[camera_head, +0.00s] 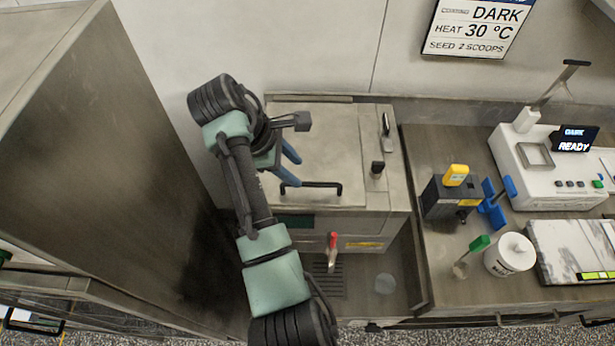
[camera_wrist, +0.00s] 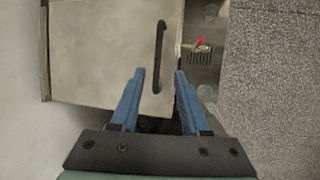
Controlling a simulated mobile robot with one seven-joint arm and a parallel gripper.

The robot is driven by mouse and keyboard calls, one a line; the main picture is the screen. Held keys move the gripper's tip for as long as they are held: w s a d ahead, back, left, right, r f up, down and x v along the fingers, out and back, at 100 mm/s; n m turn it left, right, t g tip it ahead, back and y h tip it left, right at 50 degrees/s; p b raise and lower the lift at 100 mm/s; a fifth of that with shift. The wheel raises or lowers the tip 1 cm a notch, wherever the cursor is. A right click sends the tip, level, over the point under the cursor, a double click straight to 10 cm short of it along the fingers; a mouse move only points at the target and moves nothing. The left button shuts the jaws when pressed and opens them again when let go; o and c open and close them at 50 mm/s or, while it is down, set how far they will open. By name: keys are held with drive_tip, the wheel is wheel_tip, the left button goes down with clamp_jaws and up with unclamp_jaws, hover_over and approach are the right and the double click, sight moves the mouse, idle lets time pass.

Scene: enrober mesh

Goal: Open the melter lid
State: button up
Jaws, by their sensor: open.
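The melter lid (camera_head: 330,140) is a flat, pale metal plate, lying shut on top of the melter. Its black bar handle (camera_head: 311,185) runs along the lid's front edge. The wrist view also shows the lid (camera_wrist: 100,50) and the handle (camera_wrist: 159,57). My gripper (camera_head: 291,168) is open and empty, above the lid close behind the handle in the head view. In the wrist view, the blue fingers (camera_wrist: 158,75) point toward the handle, whose lower end appears between them. I cannot tell the height gap, and no contact is clear.
A red-handled tap (camera_head: 332,241) is on the melter front above a drip grate. A tall metal cabinet (camera_head: 100,150) stands close on the left. The right counter holds a white device (camera_head: 545,165), a black box (camera_head: 450,200) and a white tub (camera_head: 509,255).

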sight(313, 184)
drive_tip(key=p+x, duration=0.1)
drive_tip(key=x, duration=0.6)
drive_tip(key=shift+w+d+f, duration=0.2)
drive_tip(key=shift+f, duration=0.15)
drive_tip(key=shift+c, duration=0.2)
clamp_jaws()
idle(0.9)
